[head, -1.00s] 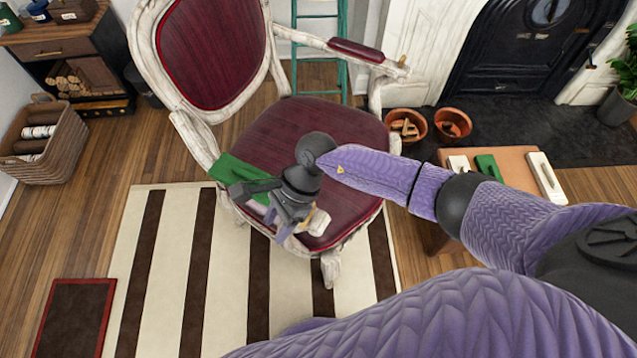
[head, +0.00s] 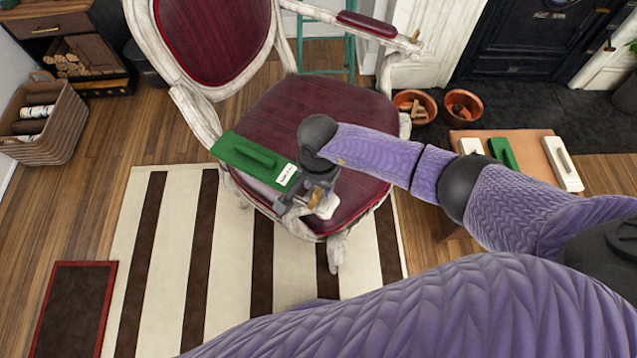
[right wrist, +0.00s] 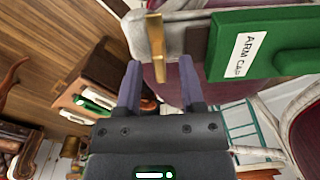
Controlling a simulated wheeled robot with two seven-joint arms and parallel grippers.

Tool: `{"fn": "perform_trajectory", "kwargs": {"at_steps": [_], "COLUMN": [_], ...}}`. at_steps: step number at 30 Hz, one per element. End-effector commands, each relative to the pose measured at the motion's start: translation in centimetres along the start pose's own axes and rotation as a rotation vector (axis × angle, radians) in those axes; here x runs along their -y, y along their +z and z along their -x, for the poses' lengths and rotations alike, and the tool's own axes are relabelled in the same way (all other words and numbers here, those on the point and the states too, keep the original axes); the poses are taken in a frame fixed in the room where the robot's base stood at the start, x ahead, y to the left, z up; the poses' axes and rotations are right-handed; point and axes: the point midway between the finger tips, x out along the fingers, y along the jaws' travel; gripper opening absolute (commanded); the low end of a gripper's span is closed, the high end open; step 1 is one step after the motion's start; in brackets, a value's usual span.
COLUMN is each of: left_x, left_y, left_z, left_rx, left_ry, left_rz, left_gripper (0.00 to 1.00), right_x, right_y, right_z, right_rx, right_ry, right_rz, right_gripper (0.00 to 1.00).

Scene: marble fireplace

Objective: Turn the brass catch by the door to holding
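In the right wrist view, the catch (right wrist: 155,48) points toward my right gripper (right wrist: 159,72). Its two purple fingers are apart, one each side of the catch's near end; I cannot tell whether they touch it. The green panel (right wrist: 265,45) is right of the catch there. My left gripper is out of view.
The white-framed chair with a dark red seat (head: 310,110) stands on a striped rug (head: 180,260). A small table (head: 530,150) with white and green handled pieces stands at the right, near two terracotta pots (head: 463,106). A wicker basket (head: 45,125) is at the left.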

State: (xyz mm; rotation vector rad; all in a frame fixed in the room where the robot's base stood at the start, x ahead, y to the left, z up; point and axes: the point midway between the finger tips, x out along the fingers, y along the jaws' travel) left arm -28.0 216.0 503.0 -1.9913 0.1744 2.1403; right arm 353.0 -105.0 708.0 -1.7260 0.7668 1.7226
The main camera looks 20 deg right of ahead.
Motion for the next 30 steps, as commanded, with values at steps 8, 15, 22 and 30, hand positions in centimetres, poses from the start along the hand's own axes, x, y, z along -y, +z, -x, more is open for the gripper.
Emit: {"fn": "perform_trajectory", "kwargs": {"at_steps": [8, 15, 22, 30], "left_x": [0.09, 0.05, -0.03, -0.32], "left_y": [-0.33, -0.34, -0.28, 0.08], "left_z": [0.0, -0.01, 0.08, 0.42], "left_rx": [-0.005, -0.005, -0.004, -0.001], "left_ry": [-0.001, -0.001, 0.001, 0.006], "left_rz": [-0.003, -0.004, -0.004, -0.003], "left_gripper": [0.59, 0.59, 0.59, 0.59], "right_x": [0.0, 0.01, 0.0, -0.04], "right_y": [0.01, 0.02, 0.02, 0.01], "right_z": [0.03, 0.03, 0.05, 0.06], "right_rx": [0.001, 0.001, 0.001, 0.0], "right_ry": [0.0, 0.0, 0.001, 0.003], "right_rz": [-0.001, -0.001, -0.042, -0.22], "right_gripper": [0.0, 0.0, 0.0, 0.0]}}
